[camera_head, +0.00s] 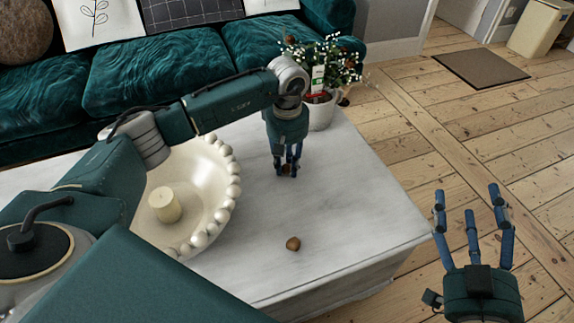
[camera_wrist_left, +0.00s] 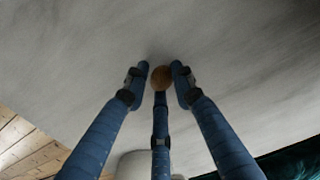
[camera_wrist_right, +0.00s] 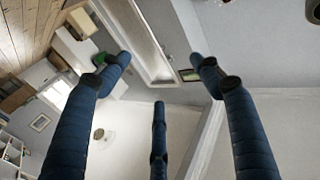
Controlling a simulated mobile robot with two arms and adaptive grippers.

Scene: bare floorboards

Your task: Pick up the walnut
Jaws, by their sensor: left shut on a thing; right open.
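My left gripper (camera_head: 287,170) points down at the white table (camera_head: 345,195), its fingers closed around a small round brown walnut (camera_wrist_left: 161,77). In the head view the fingers hide most of that walnut, and its tip is at or just above the tabletop; I cannot tell if it touches. A second brown nut (camera_head: 293,244) lies loose on the table nearer the front edge. My right gripper (camera_head: 470,205) is open and empty, off the table's right side over the floor, its fingers pointing up.
A cream bowl with a beaded rim (camera_head: 229,190) stands on the table at left, with a pale candle (camera_head: 165,204) in it. A potted flowering plant (camera_head: 320,112) stands behind my left gripper. A green sofa (camera_head: 150,72) is behind the table. The table's right part is clear.

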